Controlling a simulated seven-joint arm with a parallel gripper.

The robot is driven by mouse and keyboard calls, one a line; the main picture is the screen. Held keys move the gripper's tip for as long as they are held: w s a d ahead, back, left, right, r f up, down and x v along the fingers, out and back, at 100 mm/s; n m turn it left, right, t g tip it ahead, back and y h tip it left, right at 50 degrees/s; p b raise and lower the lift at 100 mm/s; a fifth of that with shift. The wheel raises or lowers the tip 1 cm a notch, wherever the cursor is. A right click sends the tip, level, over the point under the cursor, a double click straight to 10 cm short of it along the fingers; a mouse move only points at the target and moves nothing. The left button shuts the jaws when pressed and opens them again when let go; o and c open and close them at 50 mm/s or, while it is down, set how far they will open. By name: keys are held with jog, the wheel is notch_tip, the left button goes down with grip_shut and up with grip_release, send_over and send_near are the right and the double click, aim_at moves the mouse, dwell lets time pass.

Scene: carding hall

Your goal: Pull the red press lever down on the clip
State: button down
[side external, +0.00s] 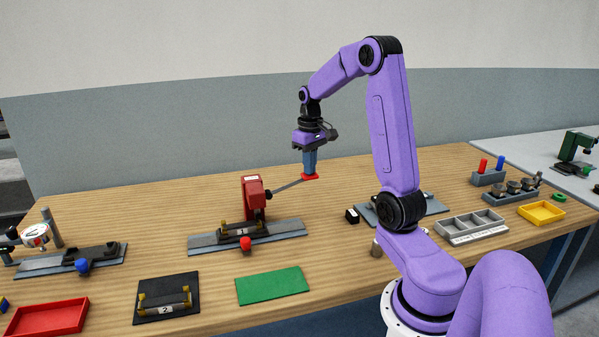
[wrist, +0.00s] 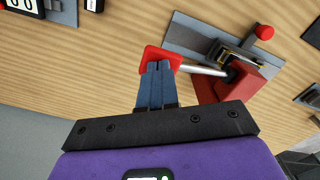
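The red press (side external: 254,199) stands on a grey base plate (side external: 290,229) mid-table. Its grey lever rod (side external: 289,185) slopes up to the right and ends in a red pad (side external: 311,177). A clip with brass-coloured ends (side external: 240,230) lies at the press's foot; its upper part is partly hidden by the press. My gripper (side external: 310,172) points down with its blue fingers together, tips at the red pad. In the wrist view, the fingertips (wrist: 160,65) overlap the red pad (wrist: 156,53), which shows around them; the press (wrist: 235,87) is to the right. Contact appears close.
A red knob (side external: 246,244) stands at the base plate's front. A black mat with a clip marked 2 (side external: 140,319), a green mat (side external: 272,286) and a red tray (side external: 45,317) lie in front. A gauge fixture (side external: 36,236) is left; a grey tray (side external: 470,229) is right.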

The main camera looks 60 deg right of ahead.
jog(key=shift+s+d+f, duration=0.15)
jog(key=shift+s+f, duration=0.05)
jog(key=shift+f, duration=0.8)
jog(key=shift+r, duration=0.15)
dwell(0.5)
notch_tip(320, 180, up, 11)
dwell(1.5)
jog(key=s+a+f+n, duration=0.15)
jog(key=a+n, duration=0.25)
jog(key=a, duration=0.8)
jog(key=s+a+f+n, duration=0.1)
jog(key=a+f+n, duration=0.2)
jog(key=a, duration=0.9)
jog(key=s+a+f+n, duration=0.2)
jog(key=s+a+n, duration=0.2)
jog(key=s, duration=0.5)
jog(key=s+a+f+n, duration=0.3)
jog(key=s+a+n, duration=0.1)
jog(key=s, duration=0.5)
jog(key=shift+s+a+n, duration=0.3)
jog(key=shift+s+a, duration=0.1)
jog(key=shift+a, duration=0.3)
